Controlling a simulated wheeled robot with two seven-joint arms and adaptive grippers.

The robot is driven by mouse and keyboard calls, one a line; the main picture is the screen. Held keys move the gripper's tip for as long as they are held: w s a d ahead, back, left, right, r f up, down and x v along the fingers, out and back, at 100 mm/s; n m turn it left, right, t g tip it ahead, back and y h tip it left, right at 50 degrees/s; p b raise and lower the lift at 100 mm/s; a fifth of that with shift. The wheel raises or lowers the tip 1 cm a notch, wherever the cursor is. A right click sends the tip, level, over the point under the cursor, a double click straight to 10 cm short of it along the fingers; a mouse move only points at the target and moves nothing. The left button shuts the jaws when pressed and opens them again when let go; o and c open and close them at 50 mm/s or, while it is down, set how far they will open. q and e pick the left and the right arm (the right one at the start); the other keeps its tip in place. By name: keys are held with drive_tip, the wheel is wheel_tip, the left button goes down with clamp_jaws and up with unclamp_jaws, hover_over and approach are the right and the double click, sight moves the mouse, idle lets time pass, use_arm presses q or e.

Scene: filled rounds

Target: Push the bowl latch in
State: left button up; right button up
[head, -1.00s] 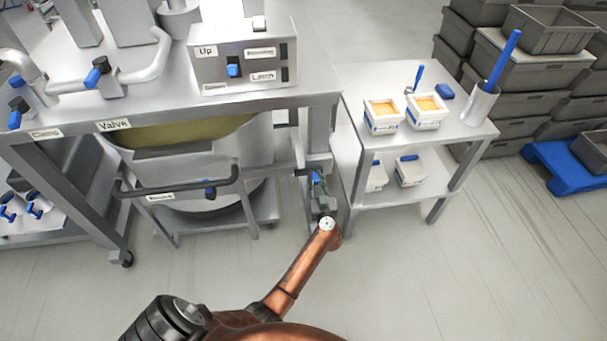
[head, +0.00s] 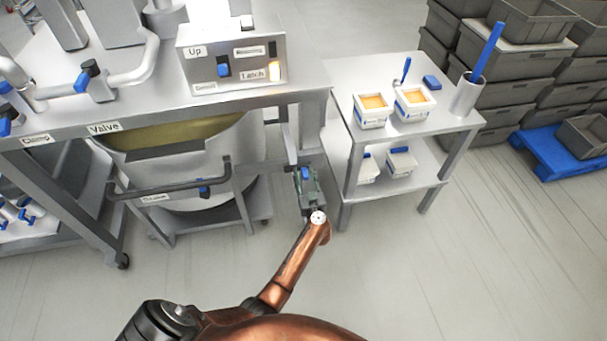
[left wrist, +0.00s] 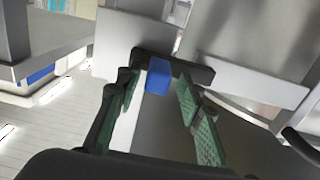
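The bowl latch, a dark bar (left wrist: 190,69) with a blue block (left wrist: 158,76), sits against grey metal in the left wrist view. In the head view its blue part (head: 305,173) shows under the right end of the machine table, beside the bowl (head: 225,165). My left gripper (head: 307,180) is at the latch. In the left wrist view its green-padded fingers (left wrist: 157,95) are apart, with the blue block between their tips and small gaps showing. Whether a finger touches the bar is unclear. On the panel (head: 235,60), the lamp by the Latch label (head: 274,70) glows. My right gripper is out of view.
A two-shelf side table (head: 400,135) with small white tubs (head: 372,112) stands close to the right of my left gripper. A dark bowl handle (head: 170,189) sticks out on the left. Grey crates (head: 520,60) are stacked behind. The front floor is clear.

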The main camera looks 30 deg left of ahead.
sight(304, 174)
use_arm(q)
drive_tip(key=shift+r, duration=0.1)
wheel_tip(304, 174, up, 10)
drive_tip(key=shift+f, duration=0.1)
idle(0.3)
